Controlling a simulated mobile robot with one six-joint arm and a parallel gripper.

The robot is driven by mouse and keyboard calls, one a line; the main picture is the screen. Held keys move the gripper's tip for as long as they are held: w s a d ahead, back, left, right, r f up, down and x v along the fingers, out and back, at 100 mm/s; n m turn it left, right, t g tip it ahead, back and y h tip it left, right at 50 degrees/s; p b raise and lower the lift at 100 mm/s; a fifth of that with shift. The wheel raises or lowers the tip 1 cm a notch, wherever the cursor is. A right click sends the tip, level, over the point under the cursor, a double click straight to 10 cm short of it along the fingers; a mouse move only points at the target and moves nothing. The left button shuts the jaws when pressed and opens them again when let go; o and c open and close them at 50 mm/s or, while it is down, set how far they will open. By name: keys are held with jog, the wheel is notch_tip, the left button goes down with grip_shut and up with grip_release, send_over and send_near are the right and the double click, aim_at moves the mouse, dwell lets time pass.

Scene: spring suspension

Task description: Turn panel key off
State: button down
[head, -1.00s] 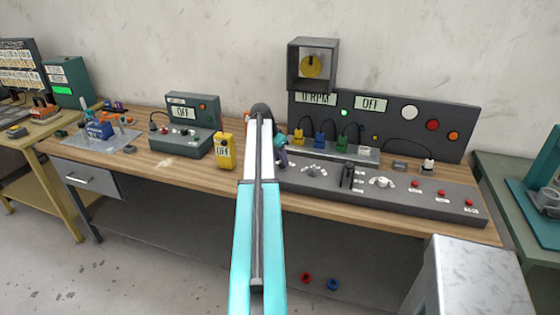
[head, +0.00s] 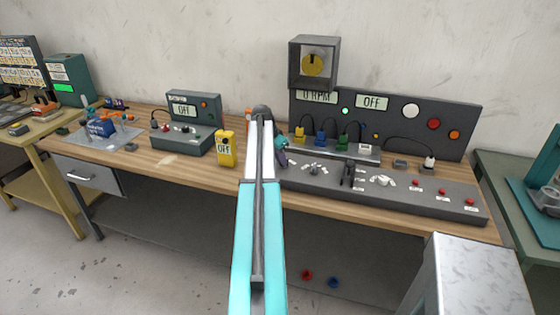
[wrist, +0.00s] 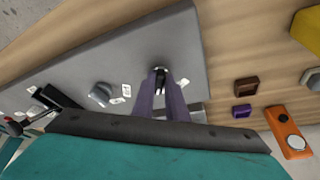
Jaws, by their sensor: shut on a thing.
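The grey sloping control panel (head: 405,195) lies along the front right of the wooden bench. My gripper (wrist: 161,82) is at its left end, with its two purple fingers close together around a small dark key (wrist: 160,70). The key stands up from the panel face, which also shows in the wrist view (wrist: 150,40). The fingers hide most of the key, so its exact angle cannot be told. In the head view my gripper (head: 283,158) is partly behind my own arm, and the key cannot be made out there.
A dark lever (head: 347,175), a white knob (head: 381,181) and several red buttons sit further right on the panel. In the wrist view an orange device (wrist: 288,130) lies on the wood, right of the panel.

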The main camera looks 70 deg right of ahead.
jog(key=shift+s+d+n+b, duration=0.3)
jog(key=shift+s+d+n, duration=0.1)
jog(key=n, duration=0.1)
jog(key=n+t+b, duration=0.1)
jog(key=n, duration=0.1)
jog(key=n+t, duration=0.1)
jog(key=shift+s+n+h+b, duration=0.3)
jog(key=n+t, duration=0.1)
jog(key=n, duration=0.2)
jog(key=shift+s+d+r+b, duration=0.1)
jog(key=shift+s+b, duration=0.05)
jog(key=shift+b, duration=0.15)
jog(key=shift+d+n+t, duration=0.1)
jog(key=shift+n+t, duration=0.6)
jog(key=shift+n, duration=0.9)
jog(key=shift+y, duration=0.4)
jog(key=c, duration=1.8)
grip_release()
jog(key=shift+o, duration=0.2)
jog(key=shift+b, duration=0.3)
